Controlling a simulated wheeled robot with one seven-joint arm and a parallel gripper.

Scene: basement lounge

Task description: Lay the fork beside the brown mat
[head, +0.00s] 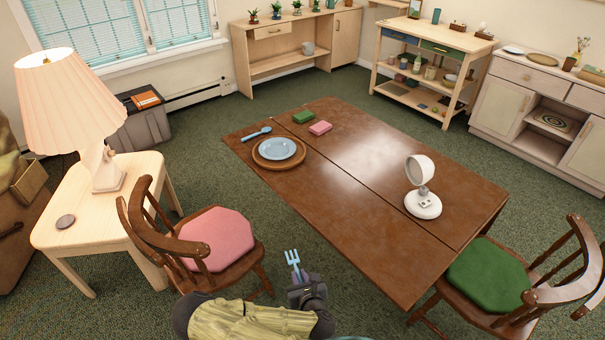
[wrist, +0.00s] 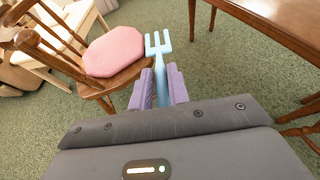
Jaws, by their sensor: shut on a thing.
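My gripper (head: 300,276) is shut on a light blue fork (head: 292,258), with the tines pointing up and away from me. In the wrist view the fork (wrist: 159,46) stands out from between the purple fingers of the gripper (wrist: 159,85). It is held in the air in front of the table's near edge, apart from the table. The round brown mat (head: 258,159) lies on the far left part of the table. A light blue plate (head: 277,149) sits on the mat. A blue spoon (head: 256,133) lies beyond the mat, near the table's far left edge.
The wooden table (head: 340,215) has clear room in front of the mat. A green block (head: 303,117) and a pink block (head: 320,128) lie behind it; a white lamp-like object (head: 422,188) stands at right. Chairs with pink (head: 215,239) and green (head: 488,274) cushions flank my side.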

